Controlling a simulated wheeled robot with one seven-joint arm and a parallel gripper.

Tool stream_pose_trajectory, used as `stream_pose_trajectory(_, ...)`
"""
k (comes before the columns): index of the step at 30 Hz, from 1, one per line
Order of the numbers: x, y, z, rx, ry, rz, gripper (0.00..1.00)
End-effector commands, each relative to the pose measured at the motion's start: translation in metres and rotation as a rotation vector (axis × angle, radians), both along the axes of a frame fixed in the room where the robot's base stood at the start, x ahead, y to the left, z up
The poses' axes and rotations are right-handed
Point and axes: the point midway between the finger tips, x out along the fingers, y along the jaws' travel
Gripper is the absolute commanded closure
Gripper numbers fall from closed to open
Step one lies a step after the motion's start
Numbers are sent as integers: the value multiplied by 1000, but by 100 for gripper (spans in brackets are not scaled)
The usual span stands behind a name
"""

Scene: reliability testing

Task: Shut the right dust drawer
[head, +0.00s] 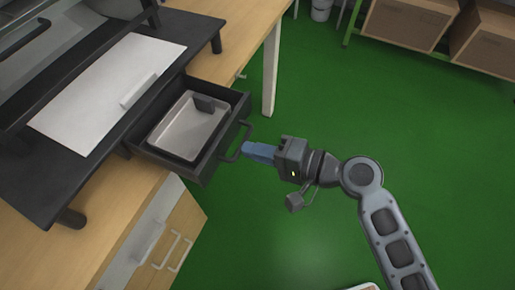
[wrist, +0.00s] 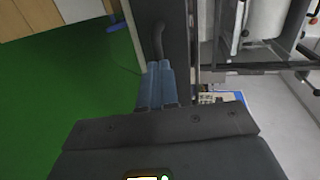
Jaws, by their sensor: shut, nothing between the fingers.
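The dark dust drawer (head: 204,172) is pulled out from under the black machine stand, with a pale metal tray (head: 180,137) inside it. Its bar handle (head: 239,143) is on the front panel, facing my arm. My gripper (head: 246,148) has its blue fingers shut and empty, with the tips at the handle. In the wrist view, the fingertips (wrist: 158,66) are just below the dark handle (wrist: 158,42) on the drawer front (wrist: 172,18). I cannot tell whether they touch it.
The black machine stand (head: 100,155) rests on a wooden bench (head: 120,217). A bench leg (head: 270,85) stands behind the drawer. A lower cabinet with pale handles (head: 168,250) is below. Cardboard boxes (head: 405,22) sit at the back right.

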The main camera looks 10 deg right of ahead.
Motion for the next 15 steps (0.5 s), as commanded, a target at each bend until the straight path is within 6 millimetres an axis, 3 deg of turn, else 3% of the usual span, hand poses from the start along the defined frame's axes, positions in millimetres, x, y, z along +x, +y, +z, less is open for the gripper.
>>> stream_pose_trajectory(8, 24, 29, 2, 2, -2, 1, 100)
stream_pose_trajectory(15, 59, 75, 1, 2, -2, 2, 100)
